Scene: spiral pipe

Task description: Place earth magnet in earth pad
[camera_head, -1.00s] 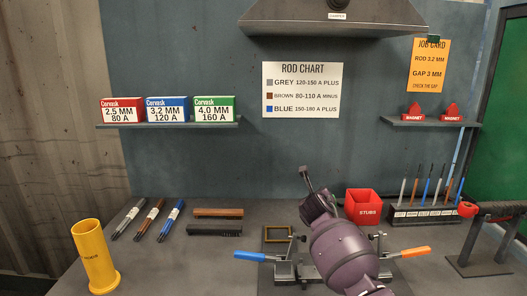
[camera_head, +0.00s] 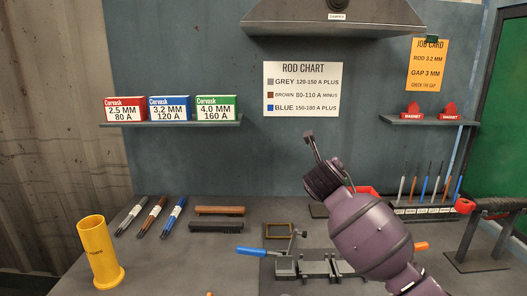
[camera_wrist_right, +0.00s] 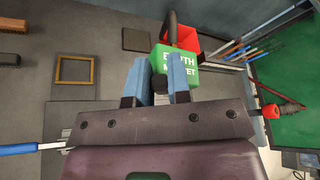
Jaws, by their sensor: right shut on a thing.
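In the right wrist view, my right gripper (camera_wrist_right: 160,80) is shut on the earth magnet (camera_wrist_right: 188,60), a green block with white lettering and a dark upright part. It is held above the bench. In the head view my right arm hides the magnet and fingertips. A dark square plate (camera_wrist_right: 136,39) lies flat on the bench beyond the gripper. A yellow-edged square frame (camera_wrist_right: 74,70) lies to its left; it also shows in the head view (camera_head: 278,231). Neither carries a readable label, so I cannot tell which is the earth pad. My left gripper is not in view.
A red bin (camera_wrist_right: 184,28) stands just behind the magnet. A rod rack (camera_head: 425,213) is to the right. A yellow tube (camera_head: 100,254) stands at the left.

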